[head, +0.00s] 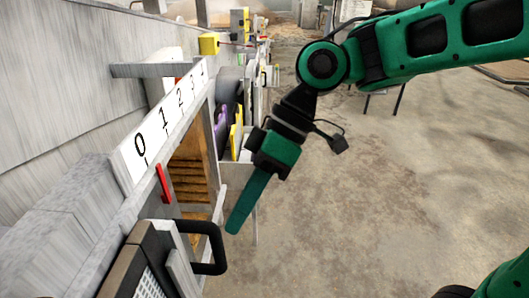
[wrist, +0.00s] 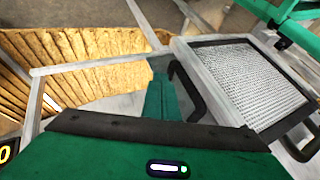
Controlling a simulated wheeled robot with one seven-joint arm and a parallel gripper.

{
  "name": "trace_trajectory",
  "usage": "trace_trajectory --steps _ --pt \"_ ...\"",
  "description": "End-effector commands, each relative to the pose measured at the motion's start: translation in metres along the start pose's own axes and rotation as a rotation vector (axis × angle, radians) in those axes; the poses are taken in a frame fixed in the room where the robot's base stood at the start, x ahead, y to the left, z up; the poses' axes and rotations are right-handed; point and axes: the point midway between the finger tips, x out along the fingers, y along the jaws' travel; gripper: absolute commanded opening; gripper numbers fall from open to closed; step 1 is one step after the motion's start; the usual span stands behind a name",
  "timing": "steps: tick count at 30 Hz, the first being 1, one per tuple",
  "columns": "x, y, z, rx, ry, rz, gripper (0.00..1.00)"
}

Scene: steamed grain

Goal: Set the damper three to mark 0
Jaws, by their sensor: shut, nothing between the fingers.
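A white scale strip (head: 166,112) with marks 0, 1, 2, 3 and beyond runs along the left-hand structure in the head view. A red pointer (head: 163,183) stands beside its lower end, close to mark 0; I cannot tell whether it lines up exactly. A black handle (head: 218,243) on a grey framed mesh panel is below the pointer, and it also shows in the wrist view (wrist: 184,92). My gripper (head: 236,228) is shut and empty, pointing down just beside the handle; contact is unclear. The wrist view shows its green fingers (wrist: 160,82) left of the handle. No damper number is readable.
A mesh panel (wrist: 248,85) and a ribbed brown opening (wrist: 75,62) flank the gripper. A yellow block (head: 209,43) and purple and yellow parts stand farther along the structure. The concrete floor (head: 350,210) to the right is mostly clear.

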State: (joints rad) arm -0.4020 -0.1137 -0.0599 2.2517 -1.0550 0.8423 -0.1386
Motion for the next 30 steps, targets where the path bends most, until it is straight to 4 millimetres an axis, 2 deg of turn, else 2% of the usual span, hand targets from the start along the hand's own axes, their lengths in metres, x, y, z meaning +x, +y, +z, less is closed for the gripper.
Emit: trace_trajectory --steps 1,6,12,16,22,26,30 --pt "-0.005 0.008 0.000 0.004 0.003 0.002 0.00" --pt "-0.045 0.007 -0.001 0.001 0.006 0.007 0.00" --pt "-0.080 0.005 -0.002 -0.002 0.003 0.005 0.00" --pt "-0.093 0.005 -0.003 -0.003 0.002 0.003 0.00" --pt "-0.102 0.008 0.000 0.021 0.006 0.015 0.00" --pt "-0.108 0.029 0.014 0.149 0.030 0.084 0.00" --pt "-0.118 0.067 0.052 0.404 0.069 0.213 0.00"
